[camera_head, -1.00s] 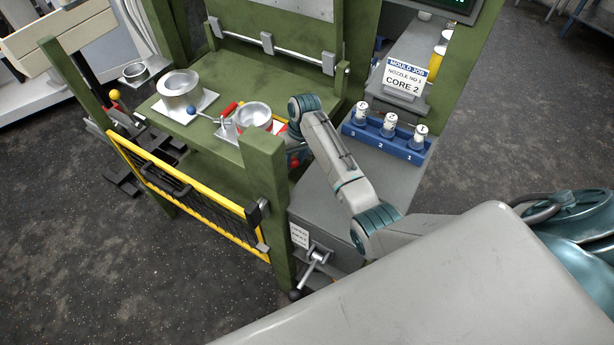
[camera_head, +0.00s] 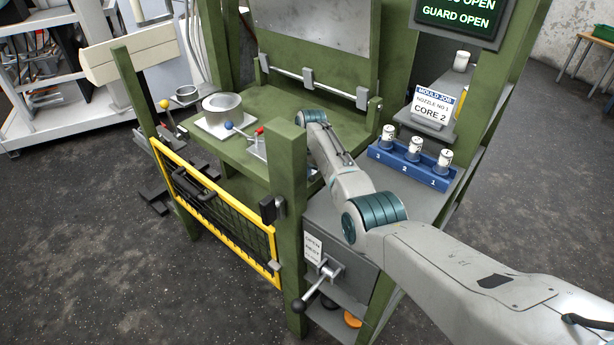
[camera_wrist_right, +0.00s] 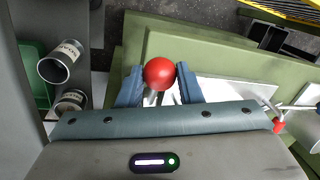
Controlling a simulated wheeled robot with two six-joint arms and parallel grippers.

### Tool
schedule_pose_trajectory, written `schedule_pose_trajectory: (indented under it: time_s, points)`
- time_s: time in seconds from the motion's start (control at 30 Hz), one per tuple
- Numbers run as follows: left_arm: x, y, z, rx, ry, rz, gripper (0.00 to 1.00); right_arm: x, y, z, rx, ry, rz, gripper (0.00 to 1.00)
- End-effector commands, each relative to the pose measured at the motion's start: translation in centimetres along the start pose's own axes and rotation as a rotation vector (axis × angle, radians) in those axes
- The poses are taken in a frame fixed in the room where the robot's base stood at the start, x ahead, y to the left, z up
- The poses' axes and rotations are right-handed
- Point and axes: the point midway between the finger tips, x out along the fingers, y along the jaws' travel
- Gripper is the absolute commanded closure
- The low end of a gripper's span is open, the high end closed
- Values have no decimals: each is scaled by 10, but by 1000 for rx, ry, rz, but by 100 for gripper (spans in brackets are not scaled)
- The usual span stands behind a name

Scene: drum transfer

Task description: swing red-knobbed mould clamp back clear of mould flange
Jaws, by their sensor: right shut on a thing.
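In the right wrist view, the round red knob (camera_wrist_right: 159,72) of the mould clamp sits between the two blue fingers of my right gripper (camera_wrist_right: 160,84), which is shut on it. A short metal stem shows under the knob. A white plate (camera_wrist_right: 225,92) lies to the right of the fingers; whether the clamp overlaps the flange cannot be told. My left gripper is out of view.
A metal mould (camera_head: 222,106) stands on a plate on the green press table, with a blue-knobbed lever (camera_head: 229,125) and a small red tip (camera_head: 260,131) close by. A blue rack (camera_head: 412,166) holds 3 small containers. The yellow-framed guard (camera_head: 225,215) hangs low in front.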

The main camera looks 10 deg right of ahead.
Motion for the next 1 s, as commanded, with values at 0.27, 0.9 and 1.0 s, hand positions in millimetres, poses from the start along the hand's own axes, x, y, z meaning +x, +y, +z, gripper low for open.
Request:
schedule_pose_trajectory:
  time_s: [0.27, 0.9, 1.0]
  points:
    - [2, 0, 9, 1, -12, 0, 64, 1, -9, -1, 95, 20, -4, 100]
    - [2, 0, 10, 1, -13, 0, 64, 0, -12, -2, 119, 27, -6, 50]
    - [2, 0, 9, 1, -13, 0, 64, 1, -11, -2, 119, 26, -4, 47]
